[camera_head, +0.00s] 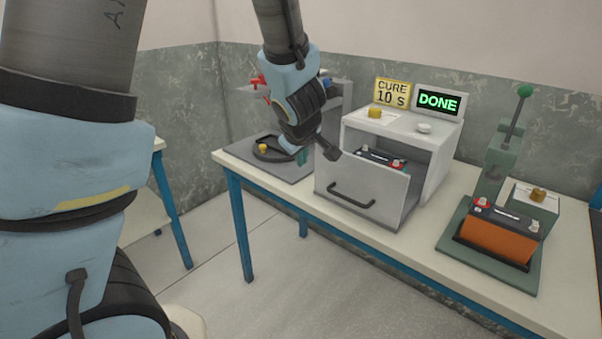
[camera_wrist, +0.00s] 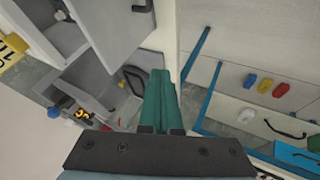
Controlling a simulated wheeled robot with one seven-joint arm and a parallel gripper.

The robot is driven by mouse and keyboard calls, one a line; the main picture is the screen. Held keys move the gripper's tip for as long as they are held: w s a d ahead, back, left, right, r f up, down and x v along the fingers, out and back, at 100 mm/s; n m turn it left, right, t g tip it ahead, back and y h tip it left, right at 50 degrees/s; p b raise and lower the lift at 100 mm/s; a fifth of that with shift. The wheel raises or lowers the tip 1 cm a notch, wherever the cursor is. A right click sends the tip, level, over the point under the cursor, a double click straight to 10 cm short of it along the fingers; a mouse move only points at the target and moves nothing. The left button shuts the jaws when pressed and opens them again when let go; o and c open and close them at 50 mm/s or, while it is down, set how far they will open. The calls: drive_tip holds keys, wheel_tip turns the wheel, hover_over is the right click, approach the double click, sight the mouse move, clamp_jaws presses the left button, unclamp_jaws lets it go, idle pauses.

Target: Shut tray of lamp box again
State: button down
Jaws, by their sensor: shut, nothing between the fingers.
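The lamp box (camera_head: 439,165) is a white housing on the table. Its tray (camera_head: 376,195) is pulled out toward the front, with a dark handle (camera_head: 350,195) on its front panel. A dark battery (camera_head: 381,158) with a red terminal cap lies in the tray. The tray's front panel also shows at the upper left of the wrist view (camera_wrist: 108,28). My gripper (camera_head: 303,157) is left of the tray, apart from its front panel. Its teal fingers (camera_wrist: 158,78) are shut together and empty in the wrist view.
A green display (camera_head: 438,102) reads DONE beside a yellow CURE 10 S sign (camera_head: 392,92). A grey station (camera_head: 262,160) stands left of the box. A green lever press (camera_head: 495,165) with an orange battery (camera_head: 498,238) stands at the right. The floor before the table is clear.

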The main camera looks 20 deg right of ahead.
drive_tip(key=w+d+f+b, duration=0.2)
drive_tip(key=w+d+f, duration=0.3)
drive_tip(key=w+f, duration=0.2)
drive_tip(key=shift+w+d+f+b, duration=0.2)
drive_tip(key=shift+d+f+b, duration=0.2)
drive_tip(key=shift+f, duration=0.1)
